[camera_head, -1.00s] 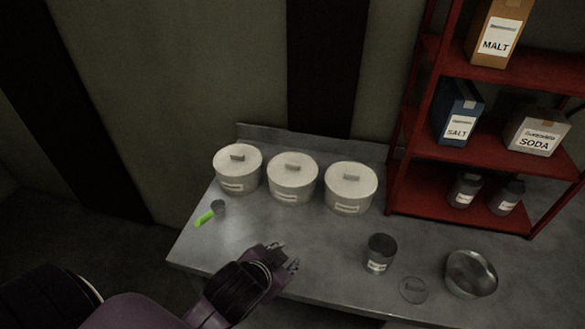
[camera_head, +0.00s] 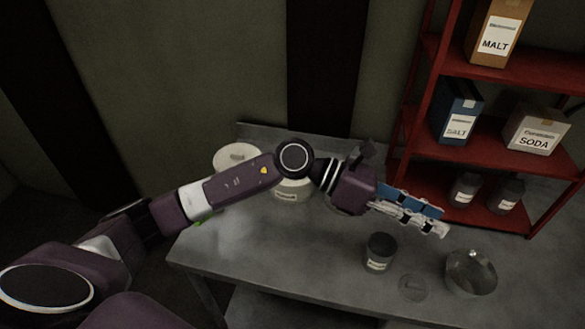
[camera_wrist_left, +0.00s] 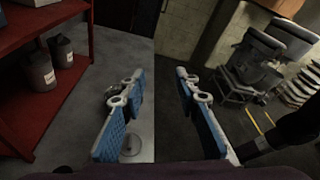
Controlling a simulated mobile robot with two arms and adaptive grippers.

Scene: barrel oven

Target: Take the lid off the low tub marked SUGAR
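Low white lidded tubs stand in a row at the back of the table. The left tub (camera_head: 236,158) shows mostly its lid above my left arm. The middle tub (camera_head: 291,194) shows only its lower front, and the right one is hidden behind my arm. The labels are too small to read, so I cannot tell which is SUGAR. My left gripper (camera_head: 443,220) is right of the tubs, above the table, pointing right. In the left wrist view its fingers (camera_wrist_left: 158,75) are apart with nothing between them. My right gripper is out of view.
A red shelf (camera_head: 497,170) with boxes and grey canisters rises close behind my left gripper.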

